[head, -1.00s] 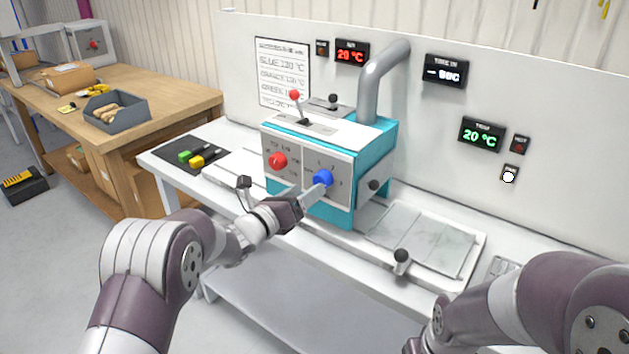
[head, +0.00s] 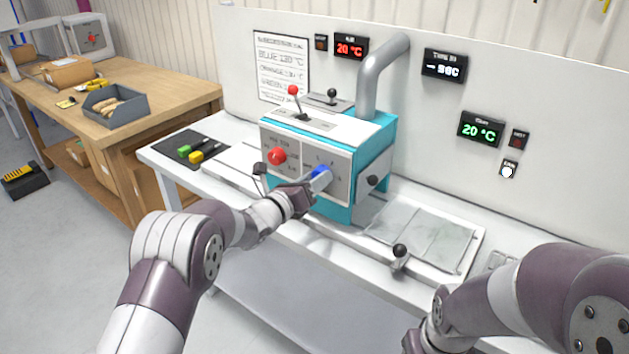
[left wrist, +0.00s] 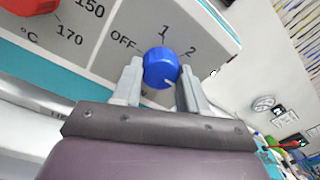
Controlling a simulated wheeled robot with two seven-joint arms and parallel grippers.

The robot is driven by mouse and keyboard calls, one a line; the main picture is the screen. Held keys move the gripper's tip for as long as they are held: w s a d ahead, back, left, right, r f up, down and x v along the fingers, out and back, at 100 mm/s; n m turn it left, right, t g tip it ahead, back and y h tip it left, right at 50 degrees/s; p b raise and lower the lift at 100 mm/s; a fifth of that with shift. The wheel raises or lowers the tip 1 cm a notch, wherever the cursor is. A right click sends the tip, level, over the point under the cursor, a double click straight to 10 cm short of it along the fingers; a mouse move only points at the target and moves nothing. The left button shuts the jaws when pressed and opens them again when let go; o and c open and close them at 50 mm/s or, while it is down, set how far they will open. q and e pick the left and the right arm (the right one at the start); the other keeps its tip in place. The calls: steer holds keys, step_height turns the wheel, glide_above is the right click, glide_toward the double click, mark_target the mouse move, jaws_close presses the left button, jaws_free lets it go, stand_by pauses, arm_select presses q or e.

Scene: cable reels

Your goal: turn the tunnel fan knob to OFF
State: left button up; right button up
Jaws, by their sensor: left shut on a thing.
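The blue fan knob (head: 321,171) is on the front panel of the teal and grey machine (head: 372,158). In the left wrist view the knob (left wrist: 160,62) has OFF at its upper left, 1 above and 2 at its upper right. A small light mark on its face shows toward the lower right. My left gripper (head: 319,179) is shut on the knob, with one finger on each side in the left wrist view (left wrist: 160,76). The lower part of the dial is hidden by the gripper. My right arm shows at the lower right, but its gripper is out of view.
A red knob (head: 278,156) with temperature numbers sits left of the blue one. A red-balled lever (head: 293,90) stands on the machine. A black-balled handle (head: 400,250) is at the bench front, beside a flat tray (head: 478,250). A black mat (head: 182,153) lies left.

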arm_select(q)
steer(key=shift+s+d+f+m+t+y+p, duration=0.1)
steer(key=shift+m+t+y+p, duration=0.15)
steer(key=shift+m, duration=8.6)
steer(key=shift+f+m+t+y+p, duration=0.15)
steer(key=shift+m+y+p, duration=0.1)
steer(key=shift+m, duration=8.6)
